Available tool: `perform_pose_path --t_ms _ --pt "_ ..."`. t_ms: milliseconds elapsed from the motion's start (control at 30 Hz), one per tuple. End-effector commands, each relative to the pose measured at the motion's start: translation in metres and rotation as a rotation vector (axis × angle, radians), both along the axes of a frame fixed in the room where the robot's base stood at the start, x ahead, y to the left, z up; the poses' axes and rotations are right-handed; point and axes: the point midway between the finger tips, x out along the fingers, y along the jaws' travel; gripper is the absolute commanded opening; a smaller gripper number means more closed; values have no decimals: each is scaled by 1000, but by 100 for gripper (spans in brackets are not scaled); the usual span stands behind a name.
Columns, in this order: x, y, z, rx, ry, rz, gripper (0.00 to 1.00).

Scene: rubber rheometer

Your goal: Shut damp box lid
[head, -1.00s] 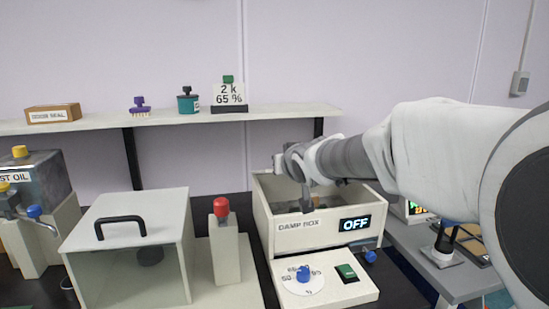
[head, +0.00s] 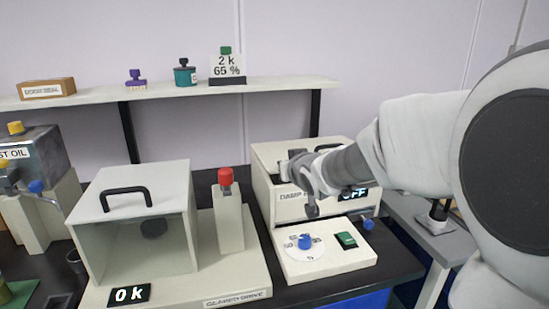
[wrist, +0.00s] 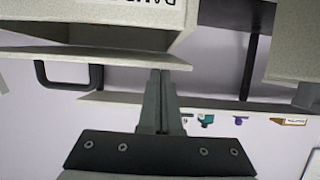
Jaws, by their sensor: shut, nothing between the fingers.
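The damp box (head: 292,208) is a cream box right of centre in the head view, with its OFF display partly behind my arm. Its lid (head: 275,150) now lies over the top. In the upside-down wrist view the lid (wrist: 120,58) shows with a black handle (wrist: 68,84). A narrow gap seems to show between lid and box at the left there, so I cannot tell that it is flush. My gripper (wrist: 160,74) is shut and empty, its tips at the lid's edge; contact is unclear. In the head view my arm hides the tips.
A control panel with a blue knob (head: 305,242) and green switch (head: 346,240) stands in front of the box. A red-topped post (head: 226,210) and clear-fronted chamber (head: 135,225) stand left. A shelf (head: 170,91) with small items runs behind.

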Motion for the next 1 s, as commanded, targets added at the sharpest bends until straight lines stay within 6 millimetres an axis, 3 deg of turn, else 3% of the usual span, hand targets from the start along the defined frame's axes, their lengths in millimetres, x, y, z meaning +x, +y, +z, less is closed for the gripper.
perform_pose_path --t_ms 200,400,833,1000 --pt "-2 -4 -21 0 2 -1 0" --pt "-3 -6 -27 1 0 -1 0" --pt "-3 -5 -27 0 -1 0 0" --pt "0 -3 -14 0 -2 0 0"
